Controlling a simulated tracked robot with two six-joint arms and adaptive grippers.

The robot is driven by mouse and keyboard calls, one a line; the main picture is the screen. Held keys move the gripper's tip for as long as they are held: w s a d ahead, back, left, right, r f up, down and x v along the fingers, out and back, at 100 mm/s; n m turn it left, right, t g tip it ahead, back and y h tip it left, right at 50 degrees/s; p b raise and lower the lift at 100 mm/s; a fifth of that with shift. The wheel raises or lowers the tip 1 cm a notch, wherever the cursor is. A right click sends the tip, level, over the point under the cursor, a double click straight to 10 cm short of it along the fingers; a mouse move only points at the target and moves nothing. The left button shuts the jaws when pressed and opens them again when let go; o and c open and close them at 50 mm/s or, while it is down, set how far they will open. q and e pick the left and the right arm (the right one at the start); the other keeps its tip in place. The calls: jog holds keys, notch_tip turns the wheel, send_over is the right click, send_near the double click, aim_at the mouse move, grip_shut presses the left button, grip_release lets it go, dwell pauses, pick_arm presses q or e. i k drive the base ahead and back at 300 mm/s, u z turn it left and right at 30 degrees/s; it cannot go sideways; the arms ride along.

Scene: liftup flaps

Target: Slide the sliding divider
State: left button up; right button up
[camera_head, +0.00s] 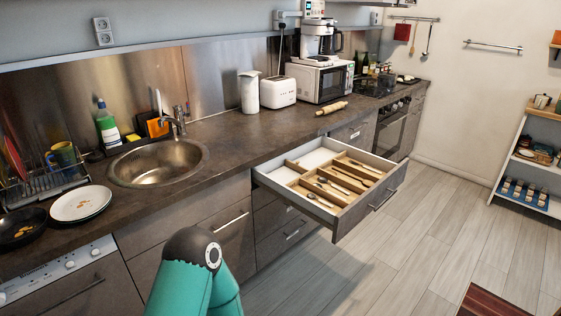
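An open drawer (352,217) sticks out from the counter right of centre, with light grey walls and a dark front. Inside it are light wooden dividers (297,168) that split it into compartments. Several pieces of cutlery (333,187) lie between them, and the left back compartment looks empty and white. Which wooden piece is the sliding divider I cannot tell for sure. One of my teal arm links shows at the bottom, left of the drawer and apart from it. Neither of my grippers is in view.
The dark countertop (235,130) above holds a sink (158,163), white toaster (278,92), microwave (320,80) and rolling pin (331,108). The wooden floor (400,260) in front of the drawer is clear; an open shelf (527,160) stands far right.

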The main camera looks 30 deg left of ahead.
aim_at(293, 166)
jog(key=u, duration=0.15)
jog(key=i, duration=1)
jog(key=z, duration=0.05)
